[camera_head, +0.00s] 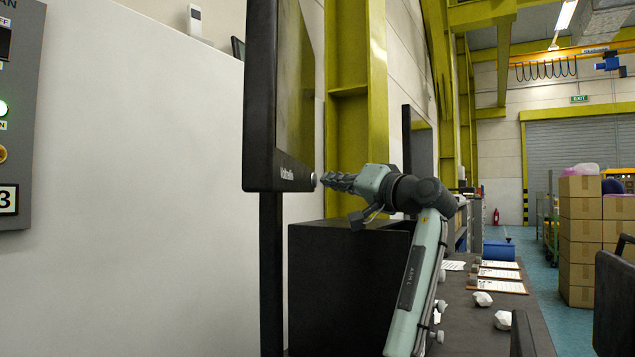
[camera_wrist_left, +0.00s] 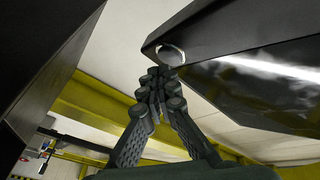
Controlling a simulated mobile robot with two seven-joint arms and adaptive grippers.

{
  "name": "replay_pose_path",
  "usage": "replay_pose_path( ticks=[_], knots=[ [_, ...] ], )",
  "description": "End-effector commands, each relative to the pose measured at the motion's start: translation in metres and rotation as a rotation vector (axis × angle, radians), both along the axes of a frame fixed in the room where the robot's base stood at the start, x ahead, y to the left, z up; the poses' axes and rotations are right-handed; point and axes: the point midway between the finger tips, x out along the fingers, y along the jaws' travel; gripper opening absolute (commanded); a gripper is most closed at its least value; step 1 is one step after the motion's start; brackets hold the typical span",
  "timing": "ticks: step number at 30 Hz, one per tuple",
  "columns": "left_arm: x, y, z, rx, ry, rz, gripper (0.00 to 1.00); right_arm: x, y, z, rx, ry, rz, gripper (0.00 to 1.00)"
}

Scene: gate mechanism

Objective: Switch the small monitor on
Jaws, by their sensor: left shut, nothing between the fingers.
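The monitor (camera_head: 262,100) is a black-framed screen on a dark post, seen nearly edge-on at the centre left of the head view. A small round silver button (camera_head: 313,179) sits at its lower right corner; the button (camera_wrist_left: 170,55) also shows on the frame's corner in the left wrist view. My left gripper (camera_head: 324,180) is shut and empty, its fingertips pointing at the button from the right. In the left wrist view my left gripper (camera_wrist_left: 160,78) has its tips right by the button. I cannot tell whether they touch it. My right gripper is not in view.
A black box (camera_head: 340,285) stands below my left gripper. A dark table (camera_head: 470,335) with papers and white lumps (camera_head: 482,299) lies to the right. A grey control panel (camera_head: 22,110) is on the far left. Cardboard boxes (camera_head: 580,240) are stacked in the background.

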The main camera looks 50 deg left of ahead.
Motion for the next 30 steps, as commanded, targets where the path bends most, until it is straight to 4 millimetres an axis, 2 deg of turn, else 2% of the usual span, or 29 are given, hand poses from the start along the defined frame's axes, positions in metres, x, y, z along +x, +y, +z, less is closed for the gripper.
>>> replay_pose_path(
  ticks=[30],
  knots=[
    [-0.0061, 0.0069, -0.0001, 0.0, 0.0, 0.0, 0.0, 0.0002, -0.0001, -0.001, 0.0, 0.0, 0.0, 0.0]
  ],
)
